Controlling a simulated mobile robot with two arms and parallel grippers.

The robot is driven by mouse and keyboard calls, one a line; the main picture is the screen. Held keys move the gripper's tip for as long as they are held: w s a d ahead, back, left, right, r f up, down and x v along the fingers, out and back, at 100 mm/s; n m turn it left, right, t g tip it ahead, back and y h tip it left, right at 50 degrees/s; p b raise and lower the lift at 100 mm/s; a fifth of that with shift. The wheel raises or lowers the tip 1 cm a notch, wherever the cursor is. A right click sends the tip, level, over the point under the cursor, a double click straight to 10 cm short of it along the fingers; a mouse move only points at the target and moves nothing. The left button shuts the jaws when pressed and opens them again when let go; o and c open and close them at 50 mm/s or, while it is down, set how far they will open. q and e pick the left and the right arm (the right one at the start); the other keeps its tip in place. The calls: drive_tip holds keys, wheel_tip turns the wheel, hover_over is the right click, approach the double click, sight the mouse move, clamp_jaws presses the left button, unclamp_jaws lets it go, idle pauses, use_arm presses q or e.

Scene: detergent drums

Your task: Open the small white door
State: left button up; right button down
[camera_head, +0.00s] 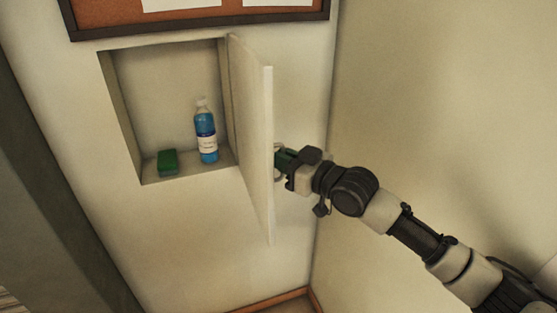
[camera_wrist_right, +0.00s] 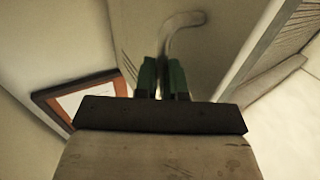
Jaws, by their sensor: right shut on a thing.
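The small white door (camera_head: 252,130) stands swung wide open on the right side of a wall niche in the head view. Its outer face also shows in the right wrist view (camera_wrist_right: 145,35). A curved light handle (camera_wrist_right: 182,22) is on that face. My right gripper (camera_head: 282,161) is at the outer face of the door, shut on the handle. Its green fingers (camera_wrist_right: 162,72) show in the wrist view at the handle's lower part, and the exact contact is partly hidden. My left gripper is not in view.
The open niche (camera_head: 165,90) holds a blue bottle (camera_head: 206,135) and a green sponge-like block (camera_head: 167,161). A framed cork board (camera_head: 200,22) hangs above it. A plain wall (camera_head: 430,100) stands to the right, with some free room between it and the door.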

drive_tip(key=shift+a+r, duration=0.1)
drive_tip(key=shift+r, duration=0.2)
drive_tip(key=c, duration=1.6)
unclamp_jaws()
drive_tip(key=o, duration=0.4)
drive_tip(key=shift+w+a+f, duration=0.15)
drive_tip(key=shift+w+f, duration=0.05)
drive_tip(key=shift+f, duration=0.05)
drive_tip(key=shift+s, duration=0.15)
